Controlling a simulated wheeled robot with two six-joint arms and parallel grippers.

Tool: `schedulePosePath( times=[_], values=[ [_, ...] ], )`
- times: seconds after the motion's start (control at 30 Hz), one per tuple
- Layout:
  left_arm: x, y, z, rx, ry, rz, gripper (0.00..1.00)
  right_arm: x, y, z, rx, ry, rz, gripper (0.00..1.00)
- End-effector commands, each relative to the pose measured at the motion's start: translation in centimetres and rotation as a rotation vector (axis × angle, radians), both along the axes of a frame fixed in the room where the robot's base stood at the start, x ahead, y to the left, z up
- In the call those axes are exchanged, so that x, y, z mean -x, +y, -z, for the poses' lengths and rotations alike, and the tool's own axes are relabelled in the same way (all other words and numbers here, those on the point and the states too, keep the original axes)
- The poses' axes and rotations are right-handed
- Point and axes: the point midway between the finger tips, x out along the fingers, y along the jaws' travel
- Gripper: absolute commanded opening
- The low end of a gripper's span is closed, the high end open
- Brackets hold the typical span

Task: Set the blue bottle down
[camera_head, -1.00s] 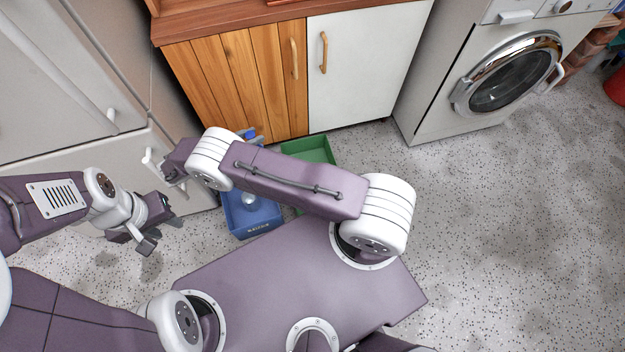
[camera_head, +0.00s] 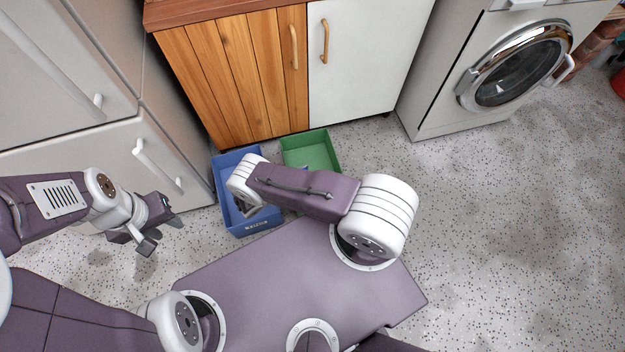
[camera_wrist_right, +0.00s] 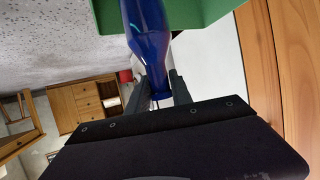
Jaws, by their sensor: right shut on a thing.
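The blue bottle (camera_wrist_right: 147,28) shows in the right wrist view, its narrow end between the two fingers of my right gripper (camera_wrist_right: 158,80). The gripper is shut on it. The bottle's far end runs out of the top of that view, in front of the green bin (camera_wrist_right: 198,10). In the head view my right wrist is low over the blue bin (camera_head: 250,227), and my arm hides most of the gripper and bottle there. The green bin (camera_head: 312,150) stands to the right of the blue bin. My left gripper (camera_head: 161,231) is open and empty above the floor at the left.
A wooden cabinet (camera_head: 235,75) with a white door (camera_head: 360,65) stands behind the bins. A washing machine (camera_head: 440,95) is at the right and a grey drawer unit (camera_head: 110,150) at the left. The speckled floor at the right is clear.

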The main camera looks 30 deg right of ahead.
Motion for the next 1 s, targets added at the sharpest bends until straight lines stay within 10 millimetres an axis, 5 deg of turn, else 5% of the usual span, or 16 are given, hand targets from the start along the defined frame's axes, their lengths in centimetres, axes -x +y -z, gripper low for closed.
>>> schedulePosePath(
  times=[0.17,0.37,0.67,1.0],
  values=[
    [0.0,0.0,1.5,0.000,-0.001,0.000,0.36,-0.5,-0.4,1.0,0.001,-0.001,0.001,0.00],
    [0.0,0.0,8.3,0.000,0.000,0.000,0.36,-3.7,-3.5,4.8,-0.001,-0.004,0.007,0.00],
    [0.0,0.0,17.4,0.000,0.000,0.000,0.36,-5.3,-4.8,5.8,0.000,-0.003,0.002,0.00],
    [0.0,0.0,19.0,0.000,-0.001,0.000,0.36,-8.7,-7.9,7.0,0.001,-0.001,-0.001,0.00]
  ],
)
